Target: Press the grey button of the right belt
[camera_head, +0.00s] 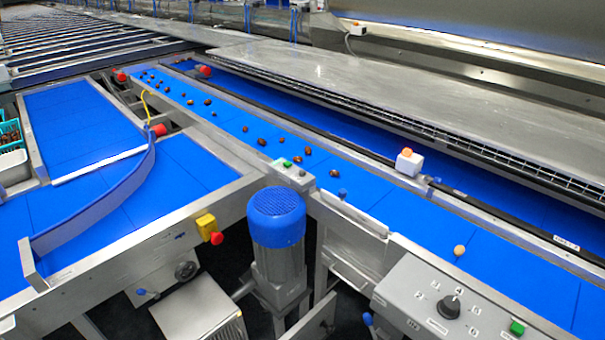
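The right belt (398,221) is a long blue conveyor running from the far left to the lower right, with several brown dates spread along its far half. A small metal button box (293,176) sits on its near edge beside the blue-capped motor; a green button (287,164) shows on top, and another small button there is too small to tell its colour. A grey control panel (407,292) at the lower right carries a black knob (449,307) and a green button (517,328). I cannot make out a grey button clearly. Neither gripper is in view.
A motor with a blue cap (276,217) stands between the belts. A yellow box with a red stop button (207,229) is on the left belt's frame. A curved blue guide (100,208) crosses the left belt (165,185). A white box with an orange top (409,162) stands on the right rail.

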